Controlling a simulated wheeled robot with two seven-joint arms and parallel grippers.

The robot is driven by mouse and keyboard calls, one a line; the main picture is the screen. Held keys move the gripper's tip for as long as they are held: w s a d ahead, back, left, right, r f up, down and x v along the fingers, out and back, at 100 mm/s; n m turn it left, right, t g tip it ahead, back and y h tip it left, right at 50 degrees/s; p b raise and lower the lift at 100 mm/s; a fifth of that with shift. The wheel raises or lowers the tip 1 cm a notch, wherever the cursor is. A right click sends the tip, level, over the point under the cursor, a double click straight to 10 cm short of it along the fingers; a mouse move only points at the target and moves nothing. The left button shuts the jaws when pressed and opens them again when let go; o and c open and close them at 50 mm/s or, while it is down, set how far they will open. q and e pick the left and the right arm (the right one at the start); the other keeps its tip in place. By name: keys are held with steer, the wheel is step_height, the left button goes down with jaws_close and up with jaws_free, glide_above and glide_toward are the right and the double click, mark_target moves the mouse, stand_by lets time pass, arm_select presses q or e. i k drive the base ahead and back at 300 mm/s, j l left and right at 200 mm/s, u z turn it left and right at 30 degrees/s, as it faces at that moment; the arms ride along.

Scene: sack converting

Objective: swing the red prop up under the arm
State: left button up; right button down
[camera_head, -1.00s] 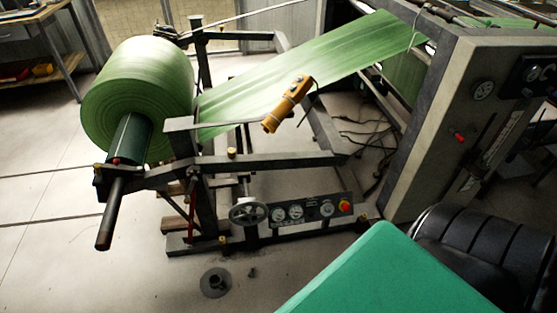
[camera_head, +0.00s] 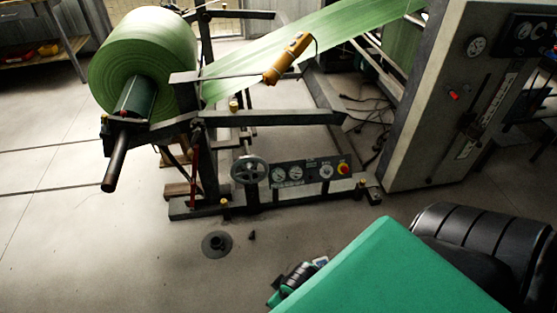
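The red prop (camera_head: 194,174) is a thin red bar at the near side of the unwind stand, hanging roughly upright below the arm, beside the dark post. The arm (camera_head: 160,131) is a dark bar at the stand's near side. It carries the dark core shaft (camera_head: 116,165) of the green roll (camera_head: 140,55). The prop's lower end is hard to make out against the frame. Neither gripper's fingers show. A small green and black part, probably of my own arm, shows at the bottom centre, well apart from the prop.
A handwheel (camera_head: 249,171) and a gauge panel (camera_head: 311,172) with a red button stand right of the prop. A grey machine cabinet (camera_head: 440,110) is at right. A round disc (camera_head: 216,244) lies on open floor.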

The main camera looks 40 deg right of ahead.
mark_target(195, 158)
steer(key=i+l+z, duration=0.25)
steer(key=i+z, duration=0.25)
steer(key=i+l+z, duration=0.1)
steer(key=i+z, duration=0.2)
steer(key=z, duration=0.2)
steer(key=i+j+z, duration=0.1)
steer(key=i+z, duration=0.35)
steer(key=k, duration=1.25)
